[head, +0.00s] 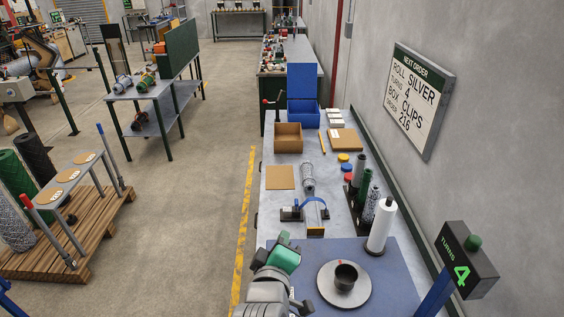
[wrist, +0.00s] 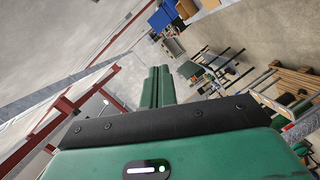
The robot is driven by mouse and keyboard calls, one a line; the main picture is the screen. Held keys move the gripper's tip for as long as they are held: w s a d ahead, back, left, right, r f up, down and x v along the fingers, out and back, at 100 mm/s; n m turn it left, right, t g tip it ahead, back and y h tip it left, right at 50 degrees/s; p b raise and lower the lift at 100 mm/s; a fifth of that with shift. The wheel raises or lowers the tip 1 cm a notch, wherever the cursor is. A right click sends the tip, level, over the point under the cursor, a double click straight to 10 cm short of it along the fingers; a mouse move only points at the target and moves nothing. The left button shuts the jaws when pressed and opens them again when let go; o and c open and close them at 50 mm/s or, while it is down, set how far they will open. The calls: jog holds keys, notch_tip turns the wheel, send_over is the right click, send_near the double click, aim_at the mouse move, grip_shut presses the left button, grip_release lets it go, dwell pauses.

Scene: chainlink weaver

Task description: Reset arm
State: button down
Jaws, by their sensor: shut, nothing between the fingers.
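My gripper (wrist: 157,87) fills the lower part of the wrist view, and its two green fingers are together with nothing between them. In the head view my gripper (head: 284,240) shows as a green and dark shape at the bottom, at the left edge of the workbench (head: 282,222). It is apart from the things on the bench.
A blue mat (head: 390,268) bears a round plate (head: 330,292) with a dark cup (head: 346,274). A white roll (head: 381,225), a blue-handled device (head: 311,207) and a cardboard box (head: 288,138) stand farther along. A display reading 4 (head: 468,262) stands at right. Open floor lies left.

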jog(key=s+r+m+t, duration=0.2)
jog(key=r, duration=0.6)
jog(key=s+r+m+t, duration=0.1)
jog(key=s+r+m, duration=0.2)
jog(key=r, duration=0.5)
jog(key=s+r+m+t+y, duration=0.3)
jog(key=s+r+m+t, duration=0.3)
jog(key=s+r, duration=1.1)
notch_tip(320, 180, up, 4)
jog(key=shift+s+a+f+t, duration=0.1)
jog(key=shift+s+a+t, duration=0.05)
jog(key=shift+s+t, duration=0.25)
